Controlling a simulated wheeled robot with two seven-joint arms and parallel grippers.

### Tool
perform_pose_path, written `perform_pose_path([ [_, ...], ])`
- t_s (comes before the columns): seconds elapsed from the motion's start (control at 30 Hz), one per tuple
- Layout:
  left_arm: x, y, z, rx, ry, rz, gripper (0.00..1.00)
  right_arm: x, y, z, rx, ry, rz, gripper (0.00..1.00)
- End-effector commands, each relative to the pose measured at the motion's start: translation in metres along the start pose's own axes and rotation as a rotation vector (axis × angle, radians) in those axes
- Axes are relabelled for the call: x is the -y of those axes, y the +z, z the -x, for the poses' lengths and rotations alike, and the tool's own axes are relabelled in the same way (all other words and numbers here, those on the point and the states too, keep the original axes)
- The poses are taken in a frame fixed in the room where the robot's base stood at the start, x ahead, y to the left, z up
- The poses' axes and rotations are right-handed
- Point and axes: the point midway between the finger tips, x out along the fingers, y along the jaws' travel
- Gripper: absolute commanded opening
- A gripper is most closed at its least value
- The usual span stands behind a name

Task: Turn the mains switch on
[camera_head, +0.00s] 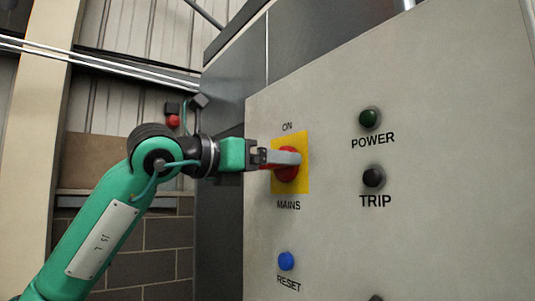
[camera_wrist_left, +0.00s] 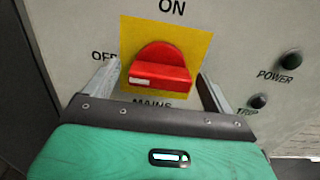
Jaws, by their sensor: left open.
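The mains switch is a red rotary knob (camera_wrist_left: 160,66) on a yellow square plate (camera_wrist_left: 196,40), and it also shows in the head view (camera_head: 288,173). Its grip bar lies across, with the white mark at the left end, on the side of the OFF label (camera_wrist_left: 103,56). The ON label (camera_wrist_left: 172,7) is above the plate. My left gripper (camera_head: 287,158) is at the knob, open, with one finger on each side of it in the wrist view (camera_wrist_left: 158,73). Contact with the knob cannot be told. My right gripper is not in view.
The grey panel (camera_head: 430,220) carries a dark green POWER lamp (camera_head: 369,118), a dark TRIP lamp (camera_head: 374,177) and a blue RESET button (camera_head: 286,261) below the switch. A brick wall (camera_head: 150,235) stands behind my left arm. The space directly before the panel's right part looks clear.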

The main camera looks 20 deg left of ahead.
Motion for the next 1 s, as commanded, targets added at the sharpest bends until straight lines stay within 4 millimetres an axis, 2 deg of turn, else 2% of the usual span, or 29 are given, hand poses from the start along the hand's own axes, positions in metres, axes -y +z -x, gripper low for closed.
perform_pose_path([
  [0.23, 0.000, -0.001, -0.001, 0.000, 0.000, 0.001, 0.87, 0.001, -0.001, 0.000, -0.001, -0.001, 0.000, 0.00],
  [0.27, 0.000, -0.001, -0.001, 0.000, 0.000, 0.001, 0.83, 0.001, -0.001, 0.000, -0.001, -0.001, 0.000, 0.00],
  [0.47, 0.000, 0.000, -0.001, 0.000, 0.000, 0.001, 0.44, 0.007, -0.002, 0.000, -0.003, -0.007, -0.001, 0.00],
  [0.77, 0.000, -0.001, -0.001, 0.001, 0.000, -0.026, 0.43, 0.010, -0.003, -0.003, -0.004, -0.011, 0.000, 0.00],
  [1.0, 0.001, -0.002, -0.001, 0.002, 0.000, -0.146, 0.43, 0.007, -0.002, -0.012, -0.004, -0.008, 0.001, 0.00],
])
